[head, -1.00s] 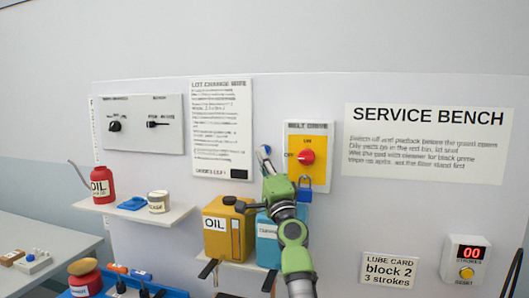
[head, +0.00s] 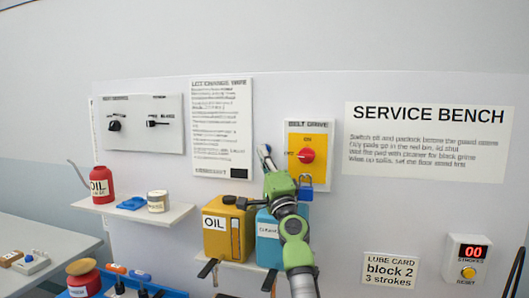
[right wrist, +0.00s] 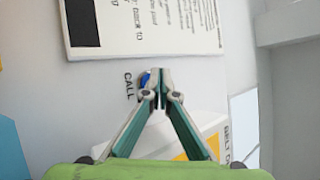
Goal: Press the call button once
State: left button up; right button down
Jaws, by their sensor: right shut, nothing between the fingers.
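The call button (right wrist: 145,79) is a small blue button on the pale panel, next to the word CALL in the right wrist view. My shut fingertips cover part of it. My right gripper (right wrist: 160,74) is shut and empty, with its tips right at the button; I cannot tell whether they touch it. In the head view the right gripper (head: 264,152) points up at the panel, just left of the belt drive plate. The button is mostly hidden there. My left gripper is not in view.
The yellow belt drive plate (head: 292,180) with a red knob (head: 307,155) and blue padlock (head: 305,192) is close to the right. A printed sheet (head: 221,130) hangs to the left. A yellow oil can (head: 216,239) and a blue can (head: 267,230) stand below.

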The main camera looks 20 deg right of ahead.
jog(key=shift+w+d+b, duration=0.15)
jog(key=shift+w+b, duration=0.05)
jog(key=shift+b, duration=0.15)
dwell(0.6)
jog(key=shift+s+a+p, duration=0.4)
jog(key=shift+s+p, duration=0.3)
jog(key=shift+p, duration=0.15)
